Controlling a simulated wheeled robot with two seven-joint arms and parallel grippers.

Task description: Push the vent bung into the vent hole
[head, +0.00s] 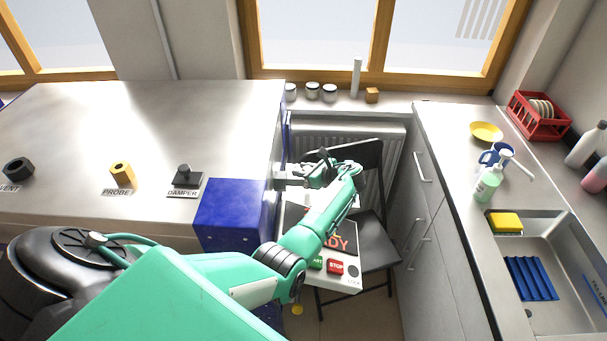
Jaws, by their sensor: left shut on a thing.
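The black six-sided vent fitting (18,168) stands on the kiln top at the far left, beside a label reading VENT. It has a dark opening on top. My left gripper (283,177) is far to the right of it, beside the kiln's right side wall, with its fingers toward the kiln. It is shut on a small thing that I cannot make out. I cannot tell whether that thing is the vent bung, and I see no loose bung elsewhere. My right gripper is not in view.
The steel kiln top (130,125) also carries a yellow probe fitting (121,174) and a black damper knob (186,174). A blue box (236,216) stands at its right corner. A control panel (345,280) and a black chair (370,225) lie beyond my forearm. A sink counter (448,150) stands right.

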